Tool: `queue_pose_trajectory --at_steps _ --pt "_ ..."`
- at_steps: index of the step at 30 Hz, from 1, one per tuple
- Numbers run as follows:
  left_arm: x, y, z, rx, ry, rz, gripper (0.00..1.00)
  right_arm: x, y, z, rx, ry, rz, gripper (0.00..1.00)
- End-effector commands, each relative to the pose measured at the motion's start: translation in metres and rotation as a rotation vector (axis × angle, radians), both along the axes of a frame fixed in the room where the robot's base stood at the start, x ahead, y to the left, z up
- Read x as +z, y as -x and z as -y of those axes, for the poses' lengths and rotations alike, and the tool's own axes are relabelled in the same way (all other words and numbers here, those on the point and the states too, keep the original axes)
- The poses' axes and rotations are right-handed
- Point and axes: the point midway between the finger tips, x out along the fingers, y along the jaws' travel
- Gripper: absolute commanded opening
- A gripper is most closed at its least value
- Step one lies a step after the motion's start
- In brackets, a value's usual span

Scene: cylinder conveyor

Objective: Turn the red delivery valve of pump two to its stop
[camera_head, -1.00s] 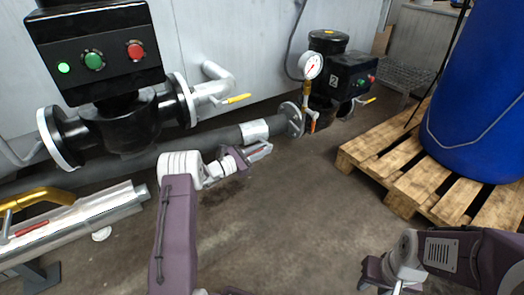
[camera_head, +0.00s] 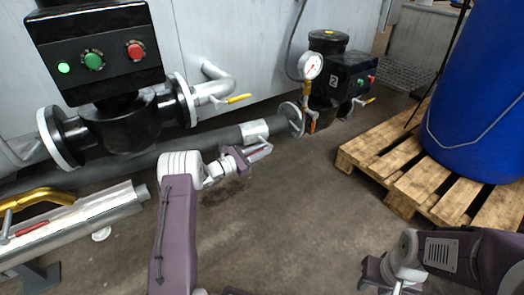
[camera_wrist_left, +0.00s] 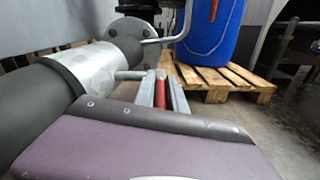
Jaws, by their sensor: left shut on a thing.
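Pump two (camera_head: 340,80) stands at the back, a black unit with a "2" label, a gauge and coloured buttons. My left gripper (camera_head: 262,150) is beside the dark pipe in front of it. In the left wrist view its fingers (camera_wrist_left: 167,92) are shut on a red bar-shaped handle (camera_wrist_left: 178,96), which I take for the red valve handle; its ends are partly hidden by the fingers and wrist. A short grey stub beside the pipe reaches towards the fingers. My right gripper (camera_head: 388,286) is low at the right, cut by the frame edge; its jaws are unclear.
The dark pipe has a pale sleeve (camera_head: 254,131) close to my left gripper. A wooden pallet (camera_head: 400,185) with a blue drum (camera_head: 478,120) stands at the right. Another black pump (camera_head: 120,120) is at the left, with a yellow-handled valve (camera_head: 238,98). The middle floor is clear.

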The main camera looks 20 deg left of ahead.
Motion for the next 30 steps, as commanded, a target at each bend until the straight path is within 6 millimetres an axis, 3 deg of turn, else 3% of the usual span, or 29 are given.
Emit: queue_pose_trajectory --at_steps 5,12,18,23,30 --pt "0.006 0.000 0.000 -0.001 -0.015 -0.023 0.00 0.014 0.000 0.000 0.000 0.000 0.000 0.37" --pt "0.022 0.000 0.001 -0.001 -0.138 -0.182 0.00 0.081 0.000 0.000 0.000 0.000 0.000 0.37" --pt "0.023 -0.001 0.003 -0.005 -0.250 -0.322 0.00 0.122 0.000 0.000 0.000 0.000 0.000 0.37" --pt "0.019 -0.002 0.003 -0.003 -0.298 -0.384 0.00 0.134 0.000 0.000 0.000 0.000 0.000 0.37" --pt "0.014 -0.002 0.003 -0.002 -0.307 -0.397 0.00 0.132 0.000 0.000 0.000 0.000 0.000 0.37"
